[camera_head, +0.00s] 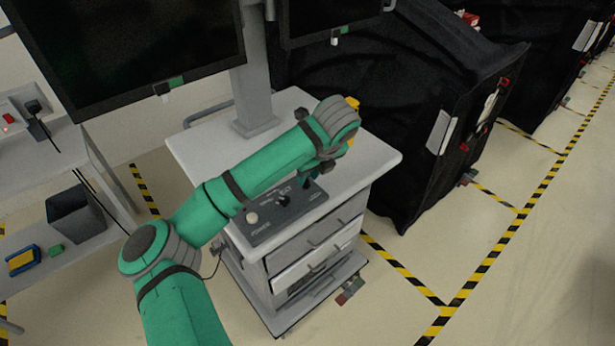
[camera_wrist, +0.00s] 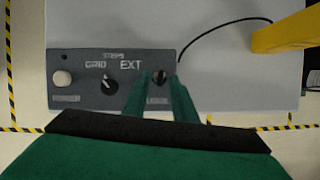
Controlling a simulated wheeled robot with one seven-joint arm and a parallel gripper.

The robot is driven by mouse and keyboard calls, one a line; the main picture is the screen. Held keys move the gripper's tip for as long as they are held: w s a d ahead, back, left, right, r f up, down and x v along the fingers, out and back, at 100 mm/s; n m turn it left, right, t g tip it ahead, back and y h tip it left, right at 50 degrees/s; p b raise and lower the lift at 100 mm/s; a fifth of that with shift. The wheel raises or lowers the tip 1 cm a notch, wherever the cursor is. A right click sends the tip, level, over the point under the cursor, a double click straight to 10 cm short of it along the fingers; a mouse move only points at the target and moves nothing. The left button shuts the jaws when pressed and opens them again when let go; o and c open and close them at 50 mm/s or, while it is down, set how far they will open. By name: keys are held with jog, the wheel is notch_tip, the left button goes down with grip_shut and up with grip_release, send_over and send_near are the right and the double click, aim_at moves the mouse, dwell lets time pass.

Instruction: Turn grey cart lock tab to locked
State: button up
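The grey cart (camera_head: 375,165) carries a dark grey control panel (camera_head: 262,236) at its front edge. In the wrist view the panel (camera_wrist: 85,58) has a pale round button at left, a black dial (camera_wrist: 109,86) marked GRID and EXT, and a small dark lock tab (camera_wrist: 160,77) at right. A light mark on the tab looks roughly upright. The label below it is mostly hidden. My gripper (camera_wrist: 160,82) has its two green fingers apart, one on each side of the tab; I cannot tell whether they touch it. In the head view my arm partly hides my gripper (camera_head: 308,180).
A yellow object (camera_wrist: 283,32) is on the right of the wrist view, near a black cable (camera_wrist: 215,27). Monitors (camera_head: 130,45) stand above the cart. Black covered carts (camera_head: 400,110) are at right. A side shelf (camera_head: 50,230) is at left. Open floor lies at front right.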

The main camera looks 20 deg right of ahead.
jog(key=shift+w+f, duration=0.25)
jog(key=shift+f, duration=0.4)
grip_shut()
